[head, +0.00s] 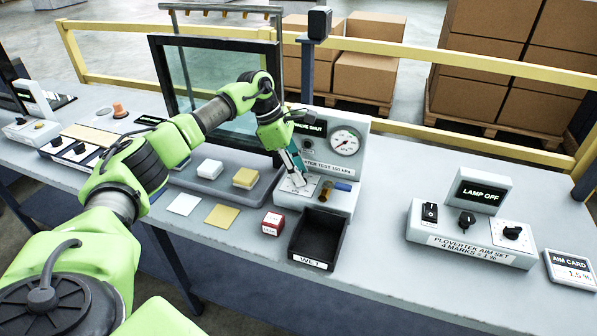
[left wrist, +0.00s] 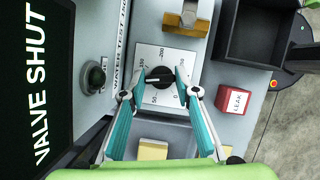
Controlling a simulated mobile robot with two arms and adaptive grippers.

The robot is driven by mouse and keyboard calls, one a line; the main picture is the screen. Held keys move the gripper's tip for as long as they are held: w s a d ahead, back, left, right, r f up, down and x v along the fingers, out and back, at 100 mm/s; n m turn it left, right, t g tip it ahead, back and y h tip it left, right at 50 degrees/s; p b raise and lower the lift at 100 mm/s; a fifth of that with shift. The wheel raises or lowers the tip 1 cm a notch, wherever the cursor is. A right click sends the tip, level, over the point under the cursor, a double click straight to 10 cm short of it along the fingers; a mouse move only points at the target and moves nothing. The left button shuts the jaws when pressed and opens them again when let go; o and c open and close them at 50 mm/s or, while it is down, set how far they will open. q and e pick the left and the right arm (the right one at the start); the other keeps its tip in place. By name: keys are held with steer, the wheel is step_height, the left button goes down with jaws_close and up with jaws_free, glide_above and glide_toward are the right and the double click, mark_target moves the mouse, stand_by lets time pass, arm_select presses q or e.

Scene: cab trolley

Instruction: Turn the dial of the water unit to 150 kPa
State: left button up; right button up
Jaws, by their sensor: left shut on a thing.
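The water unit (head: 322,158) is a grey console with a round white gauge (head: 345,142) and a "WATER TEST 150 kPa" label. Its dial is a black knob (left wrist: 160,85) on a white scale plate (left wrist: 166,60) marked in steps from 0 to 200. A white mark on the knob appears to point left, towards the scale's middle; its exact reading is unclear. My left gripper (head: 298,176) is shut on the dial, one finger on each side, also in the left wrist view (left wrist: 161,80). In the head view the gripper hides most of the dial. My right gripper is not visible.
A black "WET" bin (head: 318,238) and a red "LEAK" block (head: 272,223) stand in front. A brass fitting (head: 326,190) is right of the dial.

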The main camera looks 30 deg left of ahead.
arm_select(q)
steer(key=shift+c, duration=0.2)
stand_by(0.3)
steer(key=o, duration=1.1)
steer(key=shift+a, duration=0.1)
steer(key=v, duration=1.2)
